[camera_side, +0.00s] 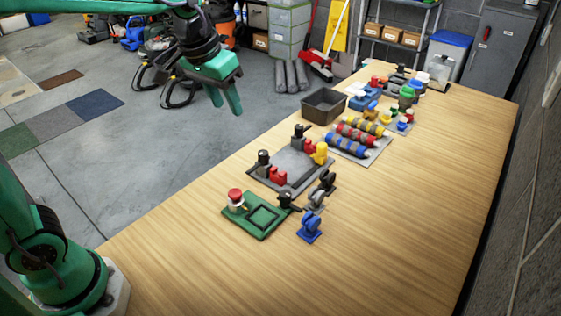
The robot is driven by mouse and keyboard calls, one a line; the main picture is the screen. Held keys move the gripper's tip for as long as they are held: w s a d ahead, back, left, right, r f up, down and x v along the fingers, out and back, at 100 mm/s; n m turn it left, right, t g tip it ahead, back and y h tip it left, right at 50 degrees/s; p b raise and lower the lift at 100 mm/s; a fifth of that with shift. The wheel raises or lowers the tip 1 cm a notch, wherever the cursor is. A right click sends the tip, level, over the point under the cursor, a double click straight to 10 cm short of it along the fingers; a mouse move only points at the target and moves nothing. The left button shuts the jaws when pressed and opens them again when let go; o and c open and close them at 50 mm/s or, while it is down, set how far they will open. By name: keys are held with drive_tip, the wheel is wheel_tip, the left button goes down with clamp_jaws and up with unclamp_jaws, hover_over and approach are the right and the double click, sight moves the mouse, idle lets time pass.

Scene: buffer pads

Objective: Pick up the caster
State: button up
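A small blue caster-like piece (309,229) stands on the wooden table near the green pad's right corner. A dark grey piece of similar shape (322,191) stands just behind it, beside the grey fixture plate; I cannot tell for sure which of the two the task means. My gripper (227,108) hangs high at the upper left, above and away from both pieces. Its two green fingers point down with a gap between them, and nothing shows between them.
The green pad (256,217) bears a red-topped button and a black clamp. Behind it lie the grey plate (290,166) with clamps and red blocks, a dark bin (323,105) and a rack of striped rollers (358,137). The table's front and right side (410,220) are clear.

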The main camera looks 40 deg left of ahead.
drive_tip(key=w+d+f+g, duration=0.1)
drive_tip(key=w+d+f, duration=0.2)
drive_tip(key=w, duration=0.4)
drive_tip(key=g, duration=0.2)
hover_over(327, 174)
wheel_tip(327, 174, down, 16)
drive_tip(key=shift+s+a+r, duration=0.1)
drive_tip(key=shift+d+f, duration=0.2)
drive_tip(key=shift+f, duration=1.45)
drive_tip(key=shift+f, duration=0.1)
drive_tip(key=shift+a+f, duration=0.15)
drive_tip(key=shift+f, duration=2.3)
drive_tip(key=shift+c, duration=0.2)
